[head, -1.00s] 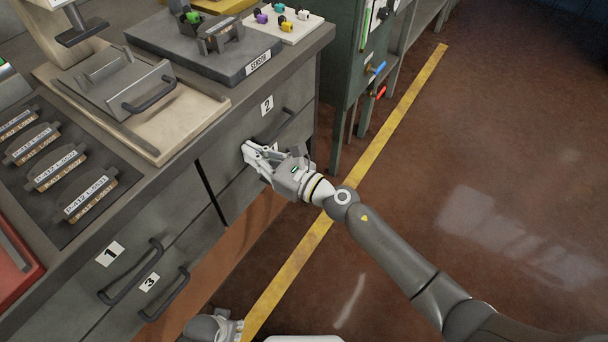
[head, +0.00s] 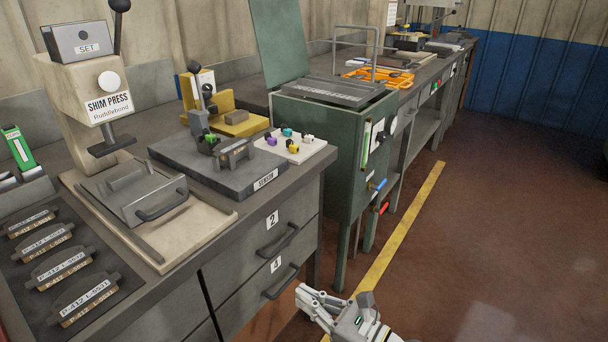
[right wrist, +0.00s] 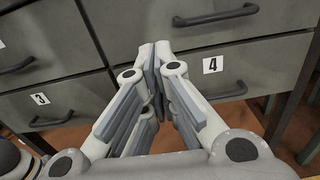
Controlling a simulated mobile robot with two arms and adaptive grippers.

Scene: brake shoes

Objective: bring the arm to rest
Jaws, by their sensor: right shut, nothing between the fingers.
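My right gripper (head: 312,300) is at the bottom of the head view, in front of the drawers and apart from them. In the right wrist view its fingers (right wrist: 154,70) are closed together with nothing between them. Beyond the fingers are the grey drawer fronts, with drawer 4 (right wrist: 240,85) to the right and drawer 3 (right wrist: 62,108) to the left. Drawers 2 (head: 250,245) and 4 (head: 258,292) look closed in the head view. My left gripper is not in the current head view.
The workbench holds a shim press (head: 92,92), brake shoes (head: 85,297) on a dark mat, and a sensor block (head: 215,170). A green cabinet (head: 330,150) stands right of the drawers. Open brown floor (head: 490,240) lies to the right, beyond a yellow line (head: 405,225).

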